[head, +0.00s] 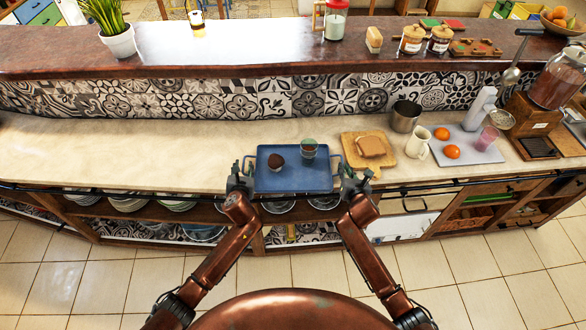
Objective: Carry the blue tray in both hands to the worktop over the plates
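The blue tray (292,182) is level at the front edge of the pale worktop (190,150), carrying a dark brown round item (276,161) and a green-rimmed cup or bowl with dark contents (308,149). Whether it rests on the worktop or hovers just above it, I cannot tell. My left gripper (241,176) is at the tray's left handle, and my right gripper (355,181) is at its right handle. Their fingers are too small to show whether they are closed on the handles. Stacked plates (130,204) sit on the shelf below, left of the tray.
Right of the tray are a wooden board with bread (385,160), a metal pot (405,116), a white jug (416,142) and a grey tray with oranges (478,152). The worktop left of the tray is clear. A raised dark counter (240,62) runs behind.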

